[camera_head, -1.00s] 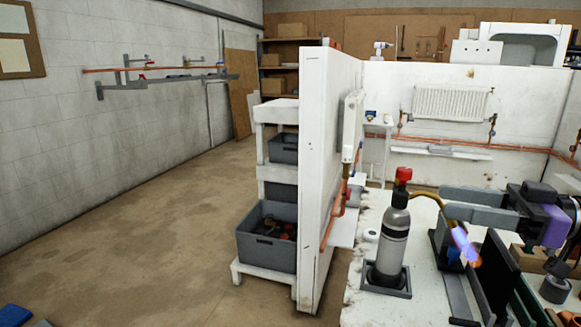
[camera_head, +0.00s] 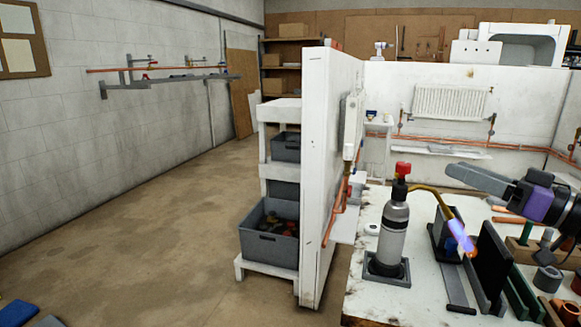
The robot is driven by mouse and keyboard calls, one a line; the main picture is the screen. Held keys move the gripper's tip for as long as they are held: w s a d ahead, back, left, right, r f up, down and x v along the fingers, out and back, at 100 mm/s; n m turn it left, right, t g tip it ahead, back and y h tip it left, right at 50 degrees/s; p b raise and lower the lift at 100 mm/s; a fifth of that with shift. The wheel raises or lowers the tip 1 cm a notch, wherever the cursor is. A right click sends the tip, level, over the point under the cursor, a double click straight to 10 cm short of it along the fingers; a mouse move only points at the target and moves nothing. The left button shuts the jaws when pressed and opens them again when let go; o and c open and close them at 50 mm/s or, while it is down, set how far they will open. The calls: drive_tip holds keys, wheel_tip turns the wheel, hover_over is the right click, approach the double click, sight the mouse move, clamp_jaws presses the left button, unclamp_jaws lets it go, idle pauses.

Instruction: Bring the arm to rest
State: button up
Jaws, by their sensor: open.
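My gripper (camera_head: 462,178) is at the right, above the white workbench (camera_head: 380,309), its grey fingers pointing left. It is empty and apart from the torch. My dark wrist with a purple band (camera_head: 536,204) shows behind the fingers. The torch is a grey bottle (camera_head: 393,235) with a red knob (camera_head: 403,168) and a curved brass tube. It stands upright in a dark square holder (camera_head: 388,273) on the bench. A blue-violet flame (camera_head: 461,237) shows at the tube's tip, beside a dark upright plate (camera_head: 490,262).
Copper pipes and fittings (camera_head: 575,284) and green racks lie at the bench's right. A white partition (camera_head: 318,190) stands left of the bench, with a grey bin (camera_head: 268,245) on a shelf beyond. A radiator (camera_head: 450,102) hangs on the back wall.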

drive_tip(key=d+f+m+t+h+p, duration=0.2)
drive_tip(key=d+f+m+t+h, duration=0.25)
drive_tip(key=f+m+h, duration=0.55)
drive_tip(key=s+a+f+m+h+p, duration=0.1)
drive_tip(key=s+f+m+h+p, duration=0.1)
drive_tip(key=s+f+h, duration=0.5)
drive_tip(key=s+a+f+n+g+y+p, duration=0.1)
drive_tip(key=s+a, duration=0.4)
drive_tip(key=s, duration=0.8)
drive_tip(key=s+a+f+n+g+y+p, duration=0.1)
drive_tip(key=s+a+n+g+p, duration=0.1)
drive_tip(key=s, duration=1.2)
drive_tip(key=s+a+f+n+g+y+p, duration=0.1)
drive_tip(key=s+a+f+n+y+p, duration=0.1)
drive_tip(key=s+a, duration=0.6)
drive_tip(key=s+n+p, duration=0.1)
drive_tip(key=s+p, duration=0.1)
drive_tip(key=s, duration=0.3)
drive_tip(key=shift+s+a+p, duration=0.25)
drive_tip(key=shift+s+p, duration=0.1)
drive_tip(key=shift+p, duration=0.05)
